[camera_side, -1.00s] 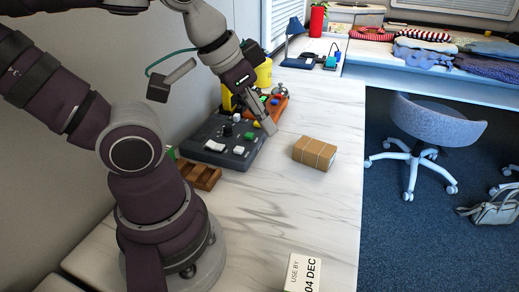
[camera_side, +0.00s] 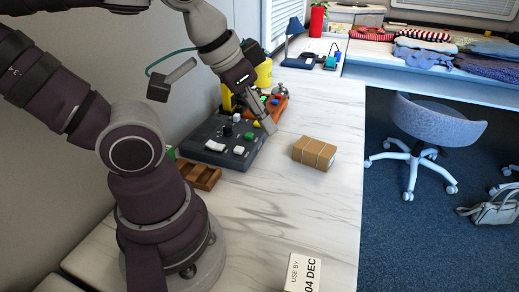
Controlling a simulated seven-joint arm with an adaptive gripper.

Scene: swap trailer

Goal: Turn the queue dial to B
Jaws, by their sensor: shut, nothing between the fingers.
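A dark grey control panel (camera_side: 207,159) lies on the white marble-look table, close to the wall. It carries a black knob (camera_side: 227,130), white switches (camera_side: 215,146) and small coloured buttons. I cannot tell which control is the queue dial, and no letter markings are readable. My gripper (camera_side: 269,126) points down at the panel's right edge, beside the knob and right of it. It is shut and empty. Whether its tips touch anything cannot be told.
A strapped brown parcel (camera_side: 314,153) lies right of the panel. A wooden tray (camera_side: 202,177) is in front of it. An orange tray (camera_side: 281,101) and a yellow container (camera_side: 264,73) stand behind. A "USE BY 04 DEC" card (camera_side: 303,273) is at the front.

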